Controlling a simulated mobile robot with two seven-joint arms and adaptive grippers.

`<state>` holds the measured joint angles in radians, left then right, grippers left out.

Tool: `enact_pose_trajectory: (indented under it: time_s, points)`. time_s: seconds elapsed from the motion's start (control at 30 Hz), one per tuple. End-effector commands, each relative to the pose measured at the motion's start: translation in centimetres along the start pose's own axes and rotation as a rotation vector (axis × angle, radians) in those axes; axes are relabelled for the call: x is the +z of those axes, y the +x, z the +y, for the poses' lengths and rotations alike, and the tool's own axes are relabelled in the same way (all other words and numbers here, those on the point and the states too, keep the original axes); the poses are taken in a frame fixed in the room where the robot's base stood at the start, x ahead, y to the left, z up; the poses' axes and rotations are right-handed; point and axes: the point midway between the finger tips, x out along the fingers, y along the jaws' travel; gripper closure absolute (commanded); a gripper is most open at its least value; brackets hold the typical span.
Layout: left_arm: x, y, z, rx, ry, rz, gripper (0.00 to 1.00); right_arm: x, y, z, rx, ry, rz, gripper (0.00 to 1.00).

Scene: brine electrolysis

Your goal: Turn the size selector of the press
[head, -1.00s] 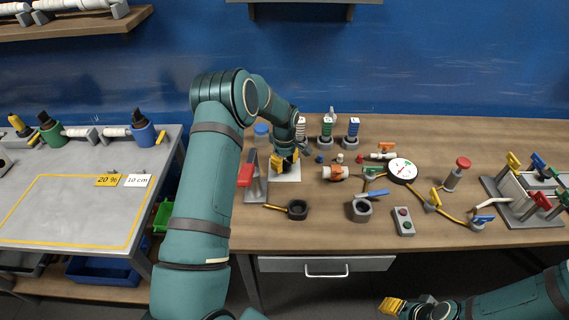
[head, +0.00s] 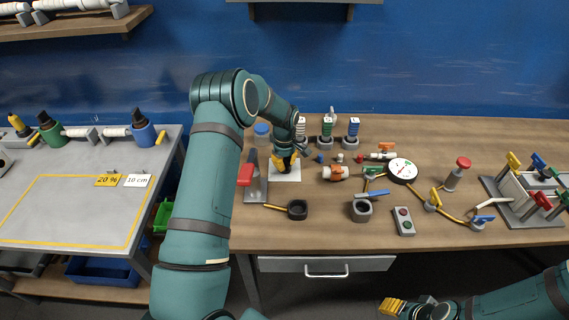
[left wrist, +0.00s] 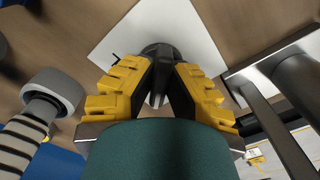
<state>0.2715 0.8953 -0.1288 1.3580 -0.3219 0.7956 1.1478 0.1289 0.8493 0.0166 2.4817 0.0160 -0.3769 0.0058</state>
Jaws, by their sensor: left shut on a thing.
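The press (head: 262,188) stands on the left part of the wooden bench, a grey frame with a red handle (head: 245,174). Its grey bars also show at the right of the left wrist view (left wrist: 255,85). Beside it lies a white plate (head: 292,177) bearing a dark round knob with a grey pointer (left wrist: 160,52), which looks like the size selector. My left gripper (head: 285,162) points down over the plate. In the left wrist view its yellow fingers (left wrist: 158,88) are shut on the knob from both sides. My right gripper (head: 392,306) is at the bottom edge, away from the press.
Bottles in grey holders (head: 326,138) stand behind the left gripper. A black-cupped ladle (head: 297,209) lies in front of the plate. A gauge (head: 402,170), a button box (head: 403,221) and a valve rack (head: 520,205) are farther right. A grey table (head: 70,215) is at left.

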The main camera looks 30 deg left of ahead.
Motion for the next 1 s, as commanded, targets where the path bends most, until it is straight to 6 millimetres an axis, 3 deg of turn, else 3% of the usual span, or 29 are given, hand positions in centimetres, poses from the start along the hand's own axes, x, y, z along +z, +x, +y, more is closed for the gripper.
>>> enact_pose_trajectory:
  time_s: [0.7,1.0]
  points:
    - [0.1,0.3,-0.1,-0.004,0.540,-0.003,1.00,0.8,1.9,0.7,-0.001,-0.005,-0.016,0.53]
    - [0.1,0.3,-0.2,-0.004,0.686,-0.005,1.00,1.0,2.2,0.8,-0.001,-0.006,-0.019,0.53]
